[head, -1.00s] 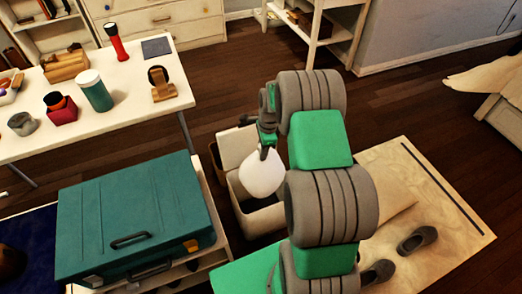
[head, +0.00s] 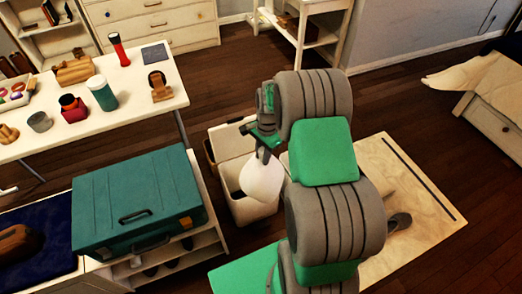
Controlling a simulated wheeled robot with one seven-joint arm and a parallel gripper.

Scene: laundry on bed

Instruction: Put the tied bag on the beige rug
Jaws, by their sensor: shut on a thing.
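The white tied bag (head: 262,181) hangs from my gripper (head: 262,154), which is shut on its top. The bag is in the air, in front of an open pale bin as seen in the head view. The beige rug (head: 420,215) lies on the floor at the lower right, with a dark stripe near its far edge. My arm covers its left part. My gripper and the bag are to the left of the rug in the picture.
A dark shoe (head: 399,221) lies on the rug. The pale bin (head: 250,210) stands behind the bag. A teal case (head: 140,195) sits on a low shelf unit at left. A white table (head: 140,100) holds several objects. Dark floor (head: 400,100) is clear behind the rug.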

